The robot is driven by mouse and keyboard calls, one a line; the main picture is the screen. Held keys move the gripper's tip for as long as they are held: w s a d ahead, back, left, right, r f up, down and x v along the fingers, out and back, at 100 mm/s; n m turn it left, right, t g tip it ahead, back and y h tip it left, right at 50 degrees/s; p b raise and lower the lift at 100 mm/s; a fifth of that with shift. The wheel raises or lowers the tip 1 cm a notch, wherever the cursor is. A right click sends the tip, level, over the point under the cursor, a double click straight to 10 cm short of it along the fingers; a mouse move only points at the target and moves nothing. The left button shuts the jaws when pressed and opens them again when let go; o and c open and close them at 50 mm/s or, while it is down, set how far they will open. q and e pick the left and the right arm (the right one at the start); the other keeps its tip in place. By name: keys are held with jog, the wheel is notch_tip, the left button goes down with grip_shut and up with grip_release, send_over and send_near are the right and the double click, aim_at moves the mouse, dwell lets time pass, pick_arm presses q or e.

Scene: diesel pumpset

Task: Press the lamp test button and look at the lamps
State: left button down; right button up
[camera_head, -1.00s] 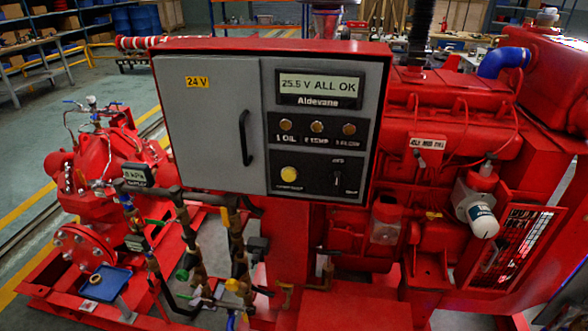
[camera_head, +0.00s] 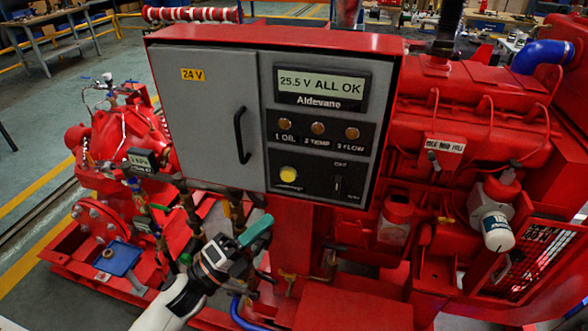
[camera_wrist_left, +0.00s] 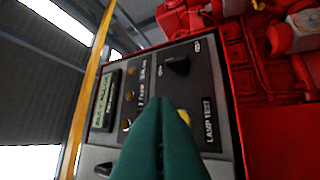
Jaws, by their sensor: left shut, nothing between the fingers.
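The grey control panel (camera_head: 310,170) sits in a red box. The round yellow lamp test button (camera_head: 288,173) is low on its left side. In the left wrist view the button (camera_wrist_left: 184,117) is partly hidden behind my fingers, beside its LAMP TEST label (camera_wrist_left: 208,121). Above it are three dull amber lamps, oil (camera_head: 285,124), temp (camera_head: 318,128) and flow (camera_head: 352,132); none looks brightly lit. My left gripper (camera_head: 262,225), with teal fingers, is shut and empty, below and left of the button, apart from it in the head view. My right gripper is not in view.
The display (camera_head: 320,87) reads 25.5 V ALL OK. A rotary switch (camera_head: 338,184) is right of the button. The grey cabinet door (camera_head: 205,110) with a black handle (camera_head: 242,135) is at left. Pipes and valves lie below the box, around my left arm.

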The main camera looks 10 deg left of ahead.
pick_arm(q)
jog(key=shift+s+d+r+m+g+h, duration=0.2)
jog(key=shift+r+m+h, duration=0.15)
jog(key=shift+r, duration=0.2)
jog(key=shift+s+d+r+m+g+h, duration=0.15)
jog(key=shift+d+r+m+h, duration=0.15)
jog(key=shift+r, duration=0.2)
jog(key=shift+w+a, duration=0.15)
jog(key=b, duration=0.2)
send_near(288, 175)
jog(key=w+d+r, duration=0.2)
jog(key=d, duration=0.2)
jog(key=shift+w+d+r, duration=0.35)
jog(key=shift+w, duration=0.1)
dwell(0.9)
jog(key=shift+w, duration=0.35)
